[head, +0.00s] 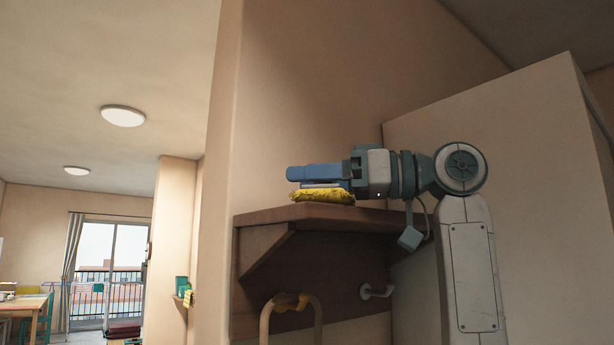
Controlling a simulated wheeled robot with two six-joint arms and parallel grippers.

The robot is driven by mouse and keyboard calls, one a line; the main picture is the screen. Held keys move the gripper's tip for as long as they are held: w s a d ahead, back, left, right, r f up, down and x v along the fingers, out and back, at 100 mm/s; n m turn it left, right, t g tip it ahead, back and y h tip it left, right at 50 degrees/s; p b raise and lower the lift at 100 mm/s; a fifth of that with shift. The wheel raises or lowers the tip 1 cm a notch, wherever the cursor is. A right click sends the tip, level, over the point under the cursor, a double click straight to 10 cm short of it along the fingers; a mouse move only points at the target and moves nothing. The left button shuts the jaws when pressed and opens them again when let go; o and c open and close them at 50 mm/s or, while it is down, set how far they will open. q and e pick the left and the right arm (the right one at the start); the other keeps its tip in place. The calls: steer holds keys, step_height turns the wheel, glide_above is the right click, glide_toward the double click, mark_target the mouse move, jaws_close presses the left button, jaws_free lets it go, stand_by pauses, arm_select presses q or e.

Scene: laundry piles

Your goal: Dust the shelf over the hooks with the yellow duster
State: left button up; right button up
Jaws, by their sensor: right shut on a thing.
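The yellow duster (322,197) is a fluffy pad under a blue-grey part, at the left end of the wooden shelf (262,217). My right gripper (318,176) comes in from the right and is shut on the duster, holding it level. The duster's underside appears to touch the shelf top near its front left corner, though a small gap cannot be ruled out. The shelf's top is seen nearly edge-on, so most of it is hidden. Below it are a white hook (376,291) and a hook with a tan looped thing (290,301) on it. My left gripper is out of view.
A tall pale cabinet or wall block (490,110) stands close on the right, behind my right arm. A wall edge (217,180) runs up left of the shelf. Further left the room opens towards a table (22,308) and a glazed balcony door (112,265).

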mark_target(336, 184)
steer(key=shift+w+d+f+p, duration=0.1)
steer(key=shift+w+d+p, duration=0.1)
steer(key=shift+w+d, duration=0.4)
steer(key=shift+w+d+f+p, duration=0.1)
steer(key=shift+w+d+p, duration=0.2)
steer(key=shift+d, duration=0.45)
steer(key=shift+w+d+r, duration=0.15)
steer(key=shift+w+d, duration=0.15)
steer(key=shift+w+d+p, duration=0.3)
steer(key=shift+w+d, duration=0.15)
steer(key=shift+d, duration=0.2)
steer(key=shift+w+d+p, duration=0.3)
steer(key=shift+w+d, duration=0.1)
steer(key=shift+d, duration=0.25)
steer(key=shift+w+d+p, duration=0.4)
steer(key=shift+w+d, duration=0.5)
steer(key=shift+d, duration=0.15)
steer(key=shift+d+p, duration=0.25)
steer(key=shift+p, duration=0.15)
